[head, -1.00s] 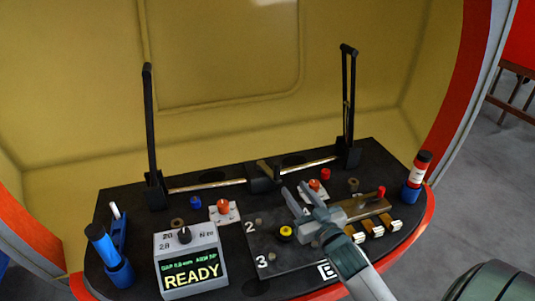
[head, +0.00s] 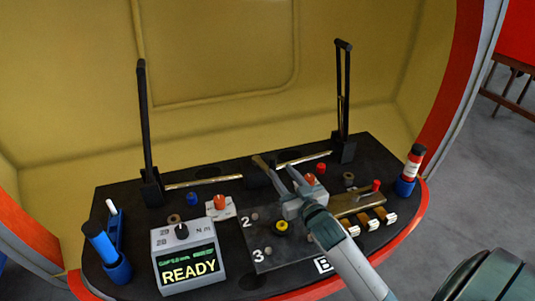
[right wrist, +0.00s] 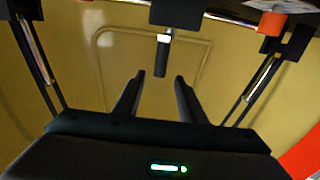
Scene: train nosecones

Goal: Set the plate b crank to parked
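A black plate marked B, 2 and 3 (head: 262,262) lies at the front middle of the dark console. A black block with a short crank-like handle (head: 259,161) stands at the back middle, between two upright black wiper arms. In the right wrist view a dark, round handle (right wrist: 162,58) with a pale collar sticks out from a black block, ahead of the fingertips. I cannot tell for sure that this is the plate b crank. My right gripper (head: 283,169) is open and empty, near this handle and apart from it. My left gripper is not in view.
A grey box reading READY (head: 185,255) stands front left, beside a blue cylinder (head: 101,240). A red-and-white cylinder (head: 413,165) stands at the right edge. The wiper arms (head: 145,130) rise at the back before the yellow shell. An orange-knobbed switch (head: 220,204) sits mid-left.

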